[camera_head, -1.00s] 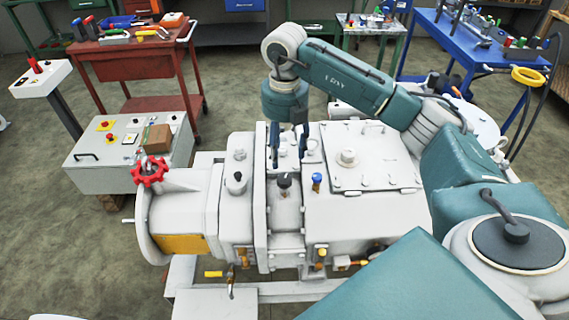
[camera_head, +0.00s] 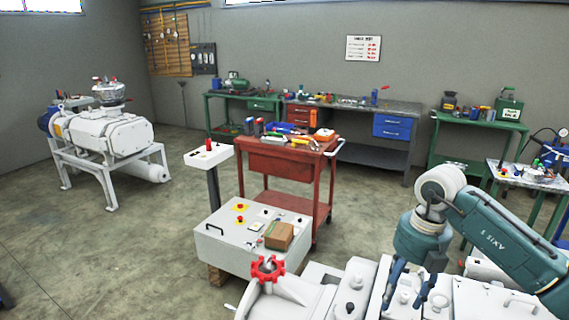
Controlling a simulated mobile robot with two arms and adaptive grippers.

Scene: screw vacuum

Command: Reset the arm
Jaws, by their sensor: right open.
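My right arm comes in from the right edge, teal and grey. Its gripper (camera_head: 408,285) hangs down at the lower right, over the white vacuum pump (camera_head: 467,303). The two dark fingers are apart, and I see nothing between them. The pump's left end carries a red handwheel (camera_head: 267,269). The lower part of the pump is cut off by the bottom edge. My left gripper does not show.
A white control box (camera_head: 232,256) with a cardboard block (camera_head: 278,237) stands left of the pump. Behind it are a red tool cart (camera_head: 283,168) and a pedestal (camera_head: 209,156). Another pump (camera_head: 108,135) stands far left. Open floor lies at left.

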